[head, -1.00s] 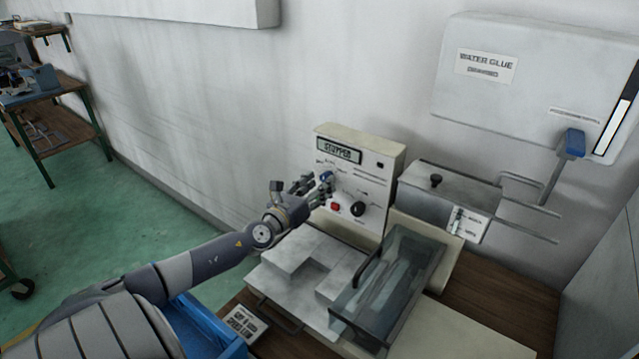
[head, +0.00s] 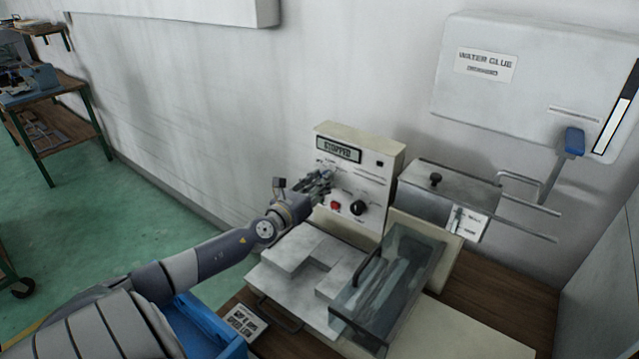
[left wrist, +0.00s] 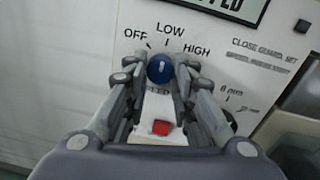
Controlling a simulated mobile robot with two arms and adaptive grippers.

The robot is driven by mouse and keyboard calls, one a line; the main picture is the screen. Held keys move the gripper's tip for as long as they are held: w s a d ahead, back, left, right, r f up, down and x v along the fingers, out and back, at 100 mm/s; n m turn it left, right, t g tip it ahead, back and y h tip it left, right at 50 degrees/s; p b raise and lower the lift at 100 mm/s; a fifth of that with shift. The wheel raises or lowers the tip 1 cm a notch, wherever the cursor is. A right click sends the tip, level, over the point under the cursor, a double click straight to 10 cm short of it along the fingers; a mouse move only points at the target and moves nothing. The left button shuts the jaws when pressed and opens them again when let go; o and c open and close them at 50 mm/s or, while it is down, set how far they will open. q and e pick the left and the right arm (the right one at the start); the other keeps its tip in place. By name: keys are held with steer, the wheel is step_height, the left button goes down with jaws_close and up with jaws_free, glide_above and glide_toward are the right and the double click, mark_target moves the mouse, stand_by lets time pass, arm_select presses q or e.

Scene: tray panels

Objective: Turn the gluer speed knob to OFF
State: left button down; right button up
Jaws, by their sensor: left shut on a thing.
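The gluer speed knob is a round blue knob (left wrist: 160,69) on the pale control panel (head: 375,176), below the printed OFF, LOW and HIGH marks. It has a short white mark on its face, roughly upright toward LOW; the exact setting is hard to tell. My left gripper (left wrist: 161,74) is shut on the knob, one finger on each side. In the head view my left gripper (head: 322,183) covers the knob. The panel display (head: 339,149) reads as stopped. My right gripper is not in view.
A red button (left wrist: 160,128) sits just below the knob, between my fingers. A black knob (head: 357,208) is to its right. A clear guard (head: 396,275) and grey metal plates (head: 293,262) stand in front of the panel. A metal glue box (head: 447,192) is at right.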

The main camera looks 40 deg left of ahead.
arm_select(q)
steer(key=shift+n, duration=0.3)
steer(key=n, duration=0.8)
steer(key=shift+r+n+p, duration=0.2)
steer(key=shift+n+p, duration=0.15)
steer(key=shift+n, duration=0.35)
steer(key=c, duration=1.3)
jaws_free()
steer(key=shift+c, duration=0.2)
steer(key=shift+f, duration=0.1)
